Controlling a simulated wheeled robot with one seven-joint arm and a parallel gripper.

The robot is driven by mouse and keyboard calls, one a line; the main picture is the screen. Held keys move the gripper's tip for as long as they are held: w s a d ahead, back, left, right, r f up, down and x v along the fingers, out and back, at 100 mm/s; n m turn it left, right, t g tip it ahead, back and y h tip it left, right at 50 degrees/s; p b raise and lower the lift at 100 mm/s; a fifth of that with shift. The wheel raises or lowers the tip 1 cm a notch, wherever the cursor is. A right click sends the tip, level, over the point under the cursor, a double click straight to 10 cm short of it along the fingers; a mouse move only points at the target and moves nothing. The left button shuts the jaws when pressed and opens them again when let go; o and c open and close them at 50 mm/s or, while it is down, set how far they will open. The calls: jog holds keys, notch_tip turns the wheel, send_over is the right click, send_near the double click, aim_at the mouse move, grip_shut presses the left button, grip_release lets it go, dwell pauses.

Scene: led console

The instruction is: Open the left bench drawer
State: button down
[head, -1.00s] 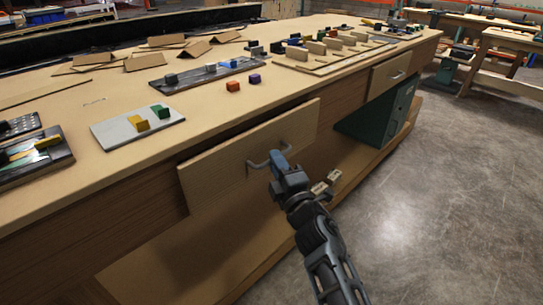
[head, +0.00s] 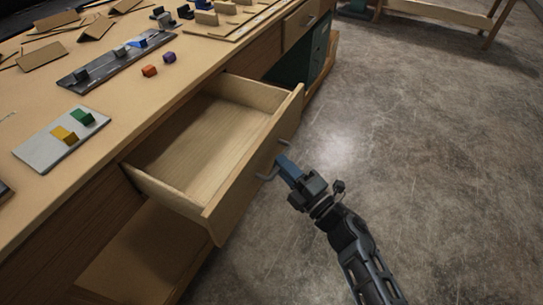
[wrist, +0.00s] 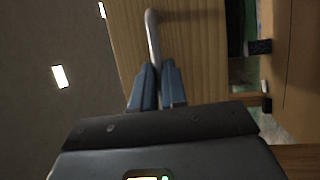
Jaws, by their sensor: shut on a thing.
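The left bench drawer (head: 205,215) is pulled well out of the bench in the head view, and its inside (head: 205,140) looks empty. Its grey bar handle (head: 268,176) is on the front panel. My gripper (head: 284,164) is shut on the handle, in front of the panel. In the wrist view the two blue fingers (wrist: 157,88) close around the handle (wrist: 152,35), with the wooden drawer front (wrist: 195,50) behind it. The fingers hide part of the handle.
The bench top (head: 110,130) carries a pale board (head: 45,150) with yellow and green blocks, a dark strip (head: 105,65) and loose red and purple blocks. A second drawer (head: 300,22) is shut further along. The concrete floor (head: 420,130) to the right is clear.

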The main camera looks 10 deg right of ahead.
jog(key=shift+d, duration=0.15)
jog(key=c, duration=1.2)
grip_release()
jog(key=shift+s, duration=0.1)
jog(key=b+v, duration=0.1)
jog(key=v, duration=0.6)
jog(key=shift+s+d+f, duration=0.15)
jog(key=shift+s+d, duration=0.05)
jog(key=shift+s, duration=0.1)
jog(key=s+d+r+m+h, duration=0.25)
jog(key=s+m, duration=0.35)
jog(key=s, duration=0.4)
jog(key=s+d+r+m+h, duration=0.15)
jog(key=s+m+h, duration=0.35)
jog(key=s, duration=0.5)
jog(key=s+r+m+g, duration=0.1)
jog(key=s+r+m, duration=0.2)
jog(key=s+m, duration=0.1)
jog(key=s+d+r+m+h, duration=0.1)
jog(key=s+r+m, duration=0.2)
jog(key=s, duration=0.3)
jog(key=s+d+r+m+g+h, duration=0.1)
jog(key=s+r+m, duration=0.2)
jog(key=s+m, duration=0.2)
jog(key=shift+r+g, duration=0.15)
jog(key=shift+g, duration=0.15)
